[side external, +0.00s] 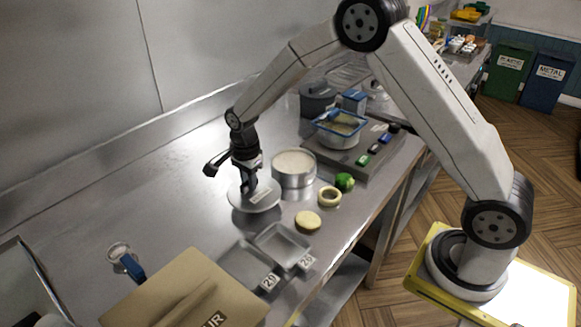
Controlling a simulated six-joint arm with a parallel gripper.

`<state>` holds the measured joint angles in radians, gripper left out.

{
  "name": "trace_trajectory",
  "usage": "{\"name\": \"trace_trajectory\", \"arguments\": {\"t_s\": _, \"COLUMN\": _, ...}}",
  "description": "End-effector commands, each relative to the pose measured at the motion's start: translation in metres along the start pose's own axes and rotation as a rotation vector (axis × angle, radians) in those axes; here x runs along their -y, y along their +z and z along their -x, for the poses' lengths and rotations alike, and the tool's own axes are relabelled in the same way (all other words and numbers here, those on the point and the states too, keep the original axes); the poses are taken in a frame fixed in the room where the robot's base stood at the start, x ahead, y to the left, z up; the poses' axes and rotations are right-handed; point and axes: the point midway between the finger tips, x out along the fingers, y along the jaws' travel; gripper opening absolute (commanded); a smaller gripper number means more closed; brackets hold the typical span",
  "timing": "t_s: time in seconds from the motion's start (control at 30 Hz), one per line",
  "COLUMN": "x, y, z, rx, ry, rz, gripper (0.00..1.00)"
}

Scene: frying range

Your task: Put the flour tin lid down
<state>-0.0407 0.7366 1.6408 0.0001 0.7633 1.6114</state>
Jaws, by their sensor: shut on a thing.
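The flour tin lid (262,203) is a flat silver disc with a label. It is low over the steel counter, left of the open round tin (294,174), which holds pale flour. My gripper (250,188) points down and is shut on the lid from above. I cannot tell whether the lid touches the counter or hangs slightly above it. The lid's far side is partly hidden by my gripper.
A green lime (344,182), a tape-like ring (328,197) and a yellow disc (307,221) lie nearby. Trays (284,244) and a tan box (185,290) stand in front. A pot with a blue-rimmed basket (339,128) is behind.

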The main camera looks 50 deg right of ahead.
Motion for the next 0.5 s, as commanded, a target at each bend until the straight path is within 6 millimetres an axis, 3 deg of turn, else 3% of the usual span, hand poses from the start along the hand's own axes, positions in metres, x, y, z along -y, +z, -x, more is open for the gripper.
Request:
{"name": "trace_trajectory", "arguments": {"t_s": 0.2, "x": -0.001, "y": 0.0, "z": -0.024, "rx": 0.0, "ry": 0.002, "rz": 0.0, "gripper": 0.0}}
{"name": "trace_trajectory", "arguments": {"t_s": 0.5, "x": -0.001, "y": 0.0, "z": -0.026, "rx": 0.0, "ry": 0.001, "rz": 0.0, "gripper": 0.0}}
